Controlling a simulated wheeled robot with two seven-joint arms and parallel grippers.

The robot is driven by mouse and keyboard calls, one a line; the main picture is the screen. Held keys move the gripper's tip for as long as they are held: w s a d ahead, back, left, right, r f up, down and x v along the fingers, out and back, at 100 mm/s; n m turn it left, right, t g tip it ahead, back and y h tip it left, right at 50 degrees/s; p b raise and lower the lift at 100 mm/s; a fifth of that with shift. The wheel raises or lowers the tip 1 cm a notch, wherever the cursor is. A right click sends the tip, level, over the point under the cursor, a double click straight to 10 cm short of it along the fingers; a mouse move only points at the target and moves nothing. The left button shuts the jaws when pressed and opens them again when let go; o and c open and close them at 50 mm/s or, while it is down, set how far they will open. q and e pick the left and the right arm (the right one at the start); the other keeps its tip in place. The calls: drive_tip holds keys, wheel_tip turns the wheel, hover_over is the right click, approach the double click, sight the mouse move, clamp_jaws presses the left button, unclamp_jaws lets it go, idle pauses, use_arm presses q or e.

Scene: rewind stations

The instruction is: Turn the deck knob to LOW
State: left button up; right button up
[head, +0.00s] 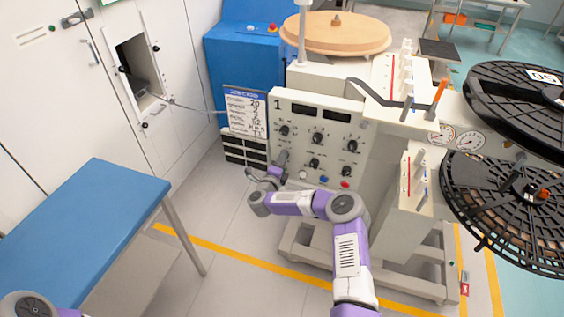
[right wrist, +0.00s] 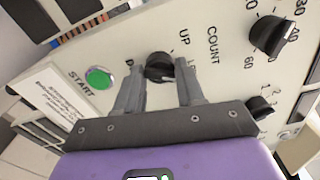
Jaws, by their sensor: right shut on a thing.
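The knob (right wrist: 160,66) on the control panel is black and round in the right wrist view. The letters UP stand beside it, and other lettering around it is partly covered by my fingers. I cannot read which mark its pointer faces. My right gripper (right wrist: 160,80) is shut on this knob, with one grey finger on each side. In the head view the right gripper (head: 279,162) is at the lower left of the grey control panel (head: 322,128) and hides the knob there. My left gripper is not in view; only part of my left arm shows at bottom left.
A green START button (right wrist: 98,77) is close to the gripper. Other black knobs (head: 317,137) and a red button (head: 345,184) are on the panel. A blue-topped table (head: 80,215) stands at left. Black reels (head: 510,205) are at right. The floor between is clear.

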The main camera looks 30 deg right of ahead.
drive_tip(key=o, duration=1)
drive_tip(key=p+v, duration=0.1)
drive_tip(key=v, duration=0.6)
drive_tip(key=shift+s+a+p, duration=0.2)
drive_tip(key=shift+p, duration=0.15)
